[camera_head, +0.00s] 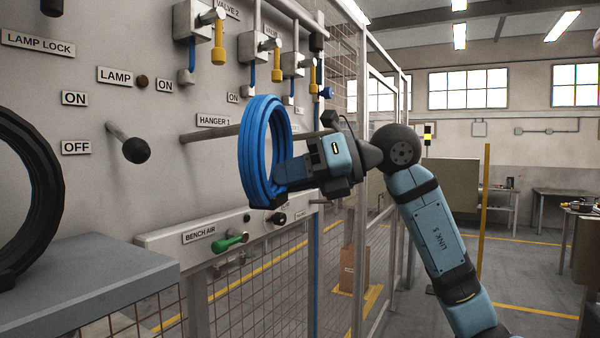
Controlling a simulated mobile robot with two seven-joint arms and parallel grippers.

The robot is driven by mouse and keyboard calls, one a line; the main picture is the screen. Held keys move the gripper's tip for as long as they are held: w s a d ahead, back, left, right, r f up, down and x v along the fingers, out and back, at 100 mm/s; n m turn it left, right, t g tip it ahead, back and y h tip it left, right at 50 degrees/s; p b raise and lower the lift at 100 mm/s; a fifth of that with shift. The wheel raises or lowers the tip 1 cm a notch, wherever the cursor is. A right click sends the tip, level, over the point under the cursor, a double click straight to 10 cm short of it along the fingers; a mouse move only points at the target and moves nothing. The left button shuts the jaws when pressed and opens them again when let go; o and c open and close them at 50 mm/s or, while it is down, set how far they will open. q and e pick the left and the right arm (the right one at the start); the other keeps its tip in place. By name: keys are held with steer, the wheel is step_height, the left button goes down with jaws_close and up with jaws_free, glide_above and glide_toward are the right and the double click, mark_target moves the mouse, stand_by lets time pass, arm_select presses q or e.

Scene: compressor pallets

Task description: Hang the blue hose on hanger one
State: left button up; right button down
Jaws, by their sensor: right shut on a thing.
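The blue hose (251,150) is a round coil hanging upright in front of the wall panel. My right gripper (275,182) is shut on the lower right side of the coil and holds it up. Hanger one is a grey rod (208,133) that sticks out from the panel beside the label HANGER 1 (214,120). The rod runs up to the coil, and its outer end is hidden by the coil. I cannot tell whether the rod passes through the coil's opening. My left gripper is not in view.
Another peg with a black knob (135,150) juts out left of hanger one. Valves with yellow handles (218,48) sit above. A bench air ledge with a green handle (230,243) runs below. A black coil (25,190) stands at the left edge.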

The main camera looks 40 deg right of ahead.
steer(key=shift+w+a+f+p, duration=0.2)
steer(key=shift+w+a, duration=0.15)
steer(key=shift+w, duration=0.5)
steer(key=shift+w+a+f+p, duration=0.1)
steer(key=shift+w+a+f, duration=0.2)
steer(key=shift+w, duration=0.55)
steer(key=shift+w+a+f+p, duration=0.15)
steer(key=shift+w+a, duration=0.25)
steer(key=shift+w, duration=0.45)
steer(key=c, duration=1.1)
jaws_free()
